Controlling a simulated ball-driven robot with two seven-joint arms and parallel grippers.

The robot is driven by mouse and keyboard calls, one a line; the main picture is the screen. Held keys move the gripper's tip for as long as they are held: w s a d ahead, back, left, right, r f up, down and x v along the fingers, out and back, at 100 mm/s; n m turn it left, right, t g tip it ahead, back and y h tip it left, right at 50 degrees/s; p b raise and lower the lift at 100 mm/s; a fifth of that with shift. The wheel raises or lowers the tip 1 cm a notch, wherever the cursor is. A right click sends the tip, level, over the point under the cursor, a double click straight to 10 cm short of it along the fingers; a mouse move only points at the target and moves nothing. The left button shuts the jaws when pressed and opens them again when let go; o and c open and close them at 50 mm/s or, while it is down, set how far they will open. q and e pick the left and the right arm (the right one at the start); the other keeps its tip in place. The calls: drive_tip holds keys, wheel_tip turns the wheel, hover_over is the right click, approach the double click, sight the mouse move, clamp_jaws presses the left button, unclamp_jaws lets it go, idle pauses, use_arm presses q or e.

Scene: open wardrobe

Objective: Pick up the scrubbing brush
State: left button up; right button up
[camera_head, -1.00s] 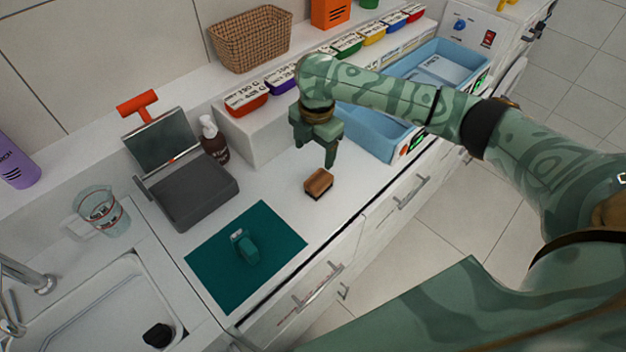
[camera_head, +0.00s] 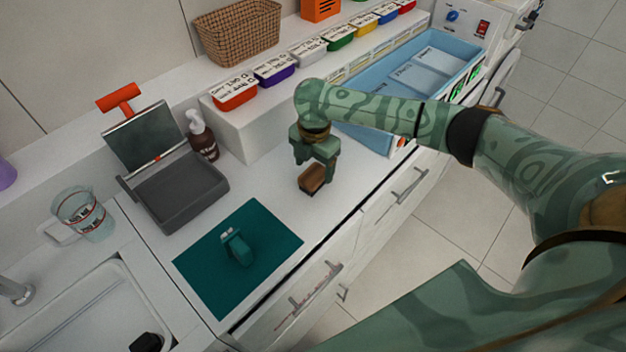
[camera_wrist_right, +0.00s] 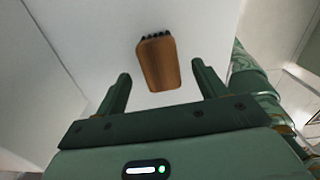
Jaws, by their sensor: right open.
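The scrubbing brush (camera_head: 312,179) is a small brown wooden block with dark bristles. It lies on the white counter to the right of the teal mat. In the right wrist view the brush (camera_wrist_right: 159,62) lies ahead of and between the two fingertips, with a gap on each side. My right gripper (camera_head: 318,168) is open just above the brush and hides part of it in the head view. The open fingers of my right gripper (camera_wrist_right: 162,76) hold nothing. My left gripper is not in view.
A teal mat (camera_head: 205,275) with a small teal object (camera_head: 237,248) lies to the left. A grey open device (camera_head: 178,192) and a brown pump bottle (camera_head: 202,140) stand behind. A blue tray (camera_head: 385,78) and a raised white ledge with coloured bins (camera_head: 235,95) are beyond. Drawer handles line the front.

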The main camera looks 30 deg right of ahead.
sight(313, 173)
wheel_tip(313, 173, down, 4)
drive_tip(key=shift+r+b, duration=0.1)
drive_tip(key=shift+b, duration=0.5)
drive_tip(key=shift+a, duration=0.1)
drive_tip(key=shift+r, duration=0.1)
drive_tip(key=c, duration=1.1)
drive_tip(key=shift+r, duration=0.3)
drive_tip(key=r+p, duration=0.1)
drive_tip(key=r, duration=0.1)
drive_tip(key=r+p, duration=0.1)
drive_tip(key=r, duration=0.1)
drive_tip(key=shift+s+p, duration=0.4)
drive_tip(key=s+r+p, duration=0.5)
drive_tip(key=s+r, duration=0.3)
drive_tip(key=s, duration=0.5)
drive_tip(key=shift+s+r+p, duration=0.15)
drive_tip(key=shift+r+p, duration=0.05)
drive_tip(key=shift+p, duration=0.15)
